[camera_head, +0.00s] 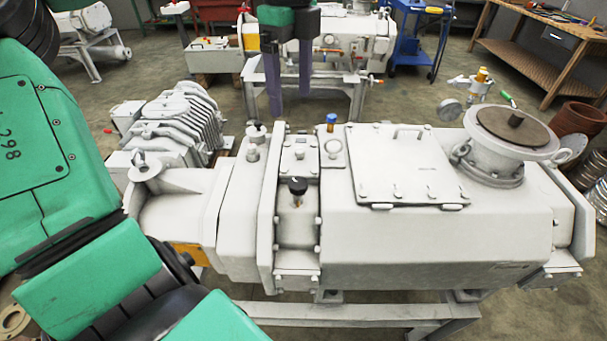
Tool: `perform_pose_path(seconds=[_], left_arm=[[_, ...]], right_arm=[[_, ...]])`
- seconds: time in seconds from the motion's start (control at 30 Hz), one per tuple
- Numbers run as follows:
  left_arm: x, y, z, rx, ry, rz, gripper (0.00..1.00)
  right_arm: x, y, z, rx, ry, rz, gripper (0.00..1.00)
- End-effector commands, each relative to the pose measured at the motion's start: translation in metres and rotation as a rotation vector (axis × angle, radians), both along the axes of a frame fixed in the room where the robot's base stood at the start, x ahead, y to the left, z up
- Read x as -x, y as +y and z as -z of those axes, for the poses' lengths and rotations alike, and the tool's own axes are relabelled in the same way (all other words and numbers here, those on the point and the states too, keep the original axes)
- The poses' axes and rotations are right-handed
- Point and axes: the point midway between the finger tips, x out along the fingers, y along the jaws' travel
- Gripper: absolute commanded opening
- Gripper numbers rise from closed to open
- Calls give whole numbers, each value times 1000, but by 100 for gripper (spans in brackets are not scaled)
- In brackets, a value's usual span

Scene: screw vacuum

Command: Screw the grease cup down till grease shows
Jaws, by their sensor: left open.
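The white screw vacuum pump (440,235) fills the middle of the head view. A black-capped fitting on a brass stem (297,187) stands upright on its front and may be the grease cup. A small blue-capped fitting (331,121) stands behind it, to the right. I cannot tell for certain which one is the grease cup, and no grease can be made out. My left gripper (289,104) hangs at top centre with two purple-grey fingers pointing down, apart and empty. It is above the black-capped fitting in the picture, not touching it. My right gripper is not in view.
A ribbed motor (178,118) adjoins the pump on the left. A round flanged port (515,135) and a gauge (449,109) are at the right. A wooden workbench (545,60) and a blue trolley (418,40) stand behind. My green arm covers the left side.

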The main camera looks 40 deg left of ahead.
Motion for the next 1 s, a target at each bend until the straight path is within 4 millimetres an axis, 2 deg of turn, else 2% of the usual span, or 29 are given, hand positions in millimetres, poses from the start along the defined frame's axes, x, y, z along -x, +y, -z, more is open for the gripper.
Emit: perform_pose_path(seconds=[0.03, 0.13, 0.23, 0.37, 0.43, 0.8, 0.9, 1.0], left_arm=[[0, 0, 32, 0, 1, 0, 86], [-1, 0, 59, 0, 1, 0, 86], [-1, 0, 74, 1, 0, 1, 86], [-1, 0, 80, 1, 2, 1, 86], [0, 0, 91, 3, 4, 2, 86], [-1, -1, 186, 4, 4, 2, 86], [-1, -1, 203, 4, 3, 1, 86], [-1, 0, 212, 2, 1, 1, 86]], right_arm=[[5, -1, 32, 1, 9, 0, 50], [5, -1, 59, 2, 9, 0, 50], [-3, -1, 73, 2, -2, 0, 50], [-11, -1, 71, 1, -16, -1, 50], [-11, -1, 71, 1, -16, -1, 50], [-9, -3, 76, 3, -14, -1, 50], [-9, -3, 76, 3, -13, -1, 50], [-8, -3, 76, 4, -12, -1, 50]])
